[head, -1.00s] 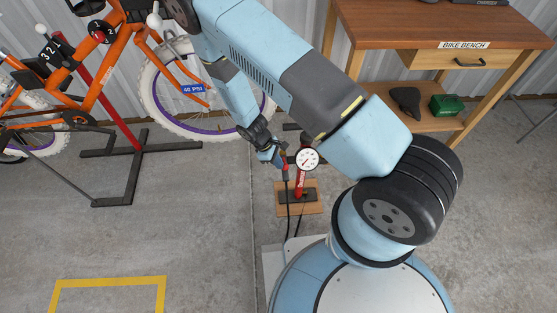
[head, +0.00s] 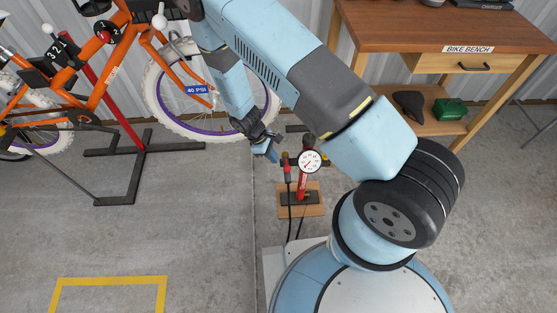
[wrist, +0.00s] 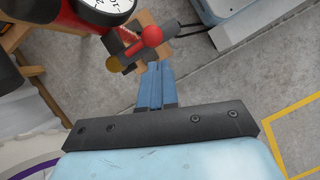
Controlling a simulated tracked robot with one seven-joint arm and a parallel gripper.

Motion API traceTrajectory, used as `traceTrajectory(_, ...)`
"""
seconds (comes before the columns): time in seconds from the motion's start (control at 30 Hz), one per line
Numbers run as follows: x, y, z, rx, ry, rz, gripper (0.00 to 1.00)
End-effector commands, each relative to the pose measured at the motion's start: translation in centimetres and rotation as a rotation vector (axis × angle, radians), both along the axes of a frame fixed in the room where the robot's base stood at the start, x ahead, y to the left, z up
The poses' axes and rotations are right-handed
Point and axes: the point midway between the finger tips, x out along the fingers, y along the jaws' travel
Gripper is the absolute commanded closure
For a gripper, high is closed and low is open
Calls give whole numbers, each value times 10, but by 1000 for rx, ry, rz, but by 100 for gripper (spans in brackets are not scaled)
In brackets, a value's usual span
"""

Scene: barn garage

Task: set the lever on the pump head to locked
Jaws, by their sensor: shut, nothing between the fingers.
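The red floor pump (head: 304,184) stands upright on a wooden base, with a round white gauge (head: 308,161) near its top. The small dark-and-red pump head (head: 287,168) is beside the gauge, on its left. In the wrist view a red ball-ended part (wrist: 152,36), apparently its lever, lies across the grey head, just beyond my fingertips. I cannot tell which position the lever is in. My gripper (head: 275,157) is shut and empty, up and left of the pump head. Its blue fingers (wrist: 156,66) are together in the wrist view, seemingly apart from the head.
An orange bike (head: 95,90) on a red-posted stand is at the left, its white-tyred wheel close behind my gripper. The bike bench (head: 400,30) stands at the back right. A black hose (head: 290,215) hangs from the pump head. Floor at the front left is clear.

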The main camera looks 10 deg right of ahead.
Motion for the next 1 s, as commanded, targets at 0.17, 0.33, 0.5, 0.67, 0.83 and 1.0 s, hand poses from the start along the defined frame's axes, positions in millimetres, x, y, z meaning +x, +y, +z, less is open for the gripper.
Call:
traceTrajectory(0.17, -5, 15, 29, 3, -2, 0, 100)
traceTrajectory(0.33, -9, 26, 55, 2, -2, 0, 100)
traceTrajectory(0.5, -14, 35, 76, 1, -1, -1, 100)
traceTrajectory(0.67, -16, 40, 87, 1, 0, -1, 100)
traceTrajectory(0.83, -17, 42, 90, -1, 1, -1, 100)
traceTrajectory(1.0, -16, 42, 92, 1, -2, -4, 100)
